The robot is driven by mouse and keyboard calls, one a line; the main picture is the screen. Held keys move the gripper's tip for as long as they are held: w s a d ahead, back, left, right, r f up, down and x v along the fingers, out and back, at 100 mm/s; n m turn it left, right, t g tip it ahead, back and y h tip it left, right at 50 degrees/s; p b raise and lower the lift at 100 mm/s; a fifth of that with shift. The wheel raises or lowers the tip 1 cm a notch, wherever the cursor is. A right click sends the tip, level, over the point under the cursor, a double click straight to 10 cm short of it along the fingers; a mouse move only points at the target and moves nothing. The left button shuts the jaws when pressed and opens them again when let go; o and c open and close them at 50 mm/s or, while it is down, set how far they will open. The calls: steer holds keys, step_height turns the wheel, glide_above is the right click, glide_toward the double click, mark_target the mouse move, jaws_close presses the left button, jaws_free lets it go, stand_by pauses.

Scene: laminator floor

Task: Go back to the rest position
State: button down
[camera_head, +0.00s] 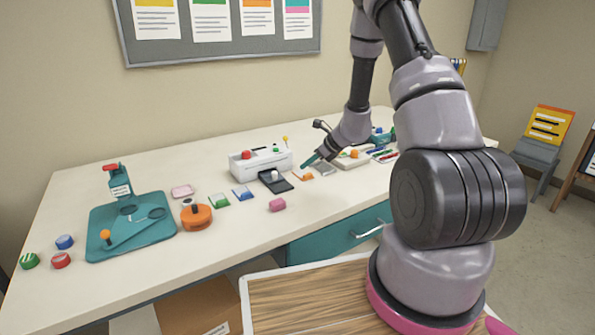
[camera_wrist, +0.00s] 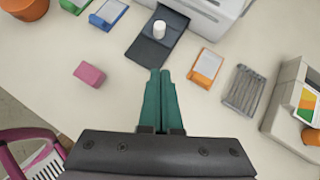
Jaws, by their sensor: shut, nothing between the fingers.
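My gripper (camera_wrist: 160,92) shows in the wrist view with its two green fingers together and nothing between them. It is above the white table (camera_wrist: 120,110), just in front of a dark tray (camera_wrist: 152,50) with a small white knob. In the head view my gripper (camera_head: 312,159) hangs over the table, to the right of the white laminator (camera_head: 258,163). The arm reaches forward and down from my base. Whether the fingers touch anything on the table cannot be told.
A pink block (camera_wrist: 90,74) and an orange-framed card (camera_wrist: 205,67) lie near the fingers. A teal board (camera_head: 132,228) and an orange round container (camera_head: 196,217) are farther left. Open air lies above the table.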

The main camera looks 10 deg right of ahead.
steer(key=s+a+r+n, duration=0.2)
steer(key=s+r+n, duration=0.2)
steer(key=r, duration=0.4)
steer(key=s+a+r+n+g+y, duration=0.1)
steer(key=s+a+r+n, duration=0.15)
steer(key=r, duration=0.55)
steer(key=s+a+r+n, duration=0.1)
steer(key=s+r+n, duration=0.3)
steer(key=r, duration=0.4)
steer(key=s+d+r+n+h, duration=0.1)
steer(key=s+r+n, duration=0.3)
steer(key=s, duration=0.3)
steer(key=s+d+r+n+t+h, duration=0.1)
steer(key=s+r+n, duration=0.3)
steer(key=s, duration=0.4)
steer(key=s+d+r+n+h, duration=0.2)
steer(key=s+r+n+h, duration=0.1)
steer(key=s, duration=0.4)
steer(key=shift+s+d+r+n+t, duration=0.3)
steer(key=shift+r+n+t, duration=0.1)
steer(key=shift+r+n, duration=0.35)
steer(key=shift+r, duration=0.1)
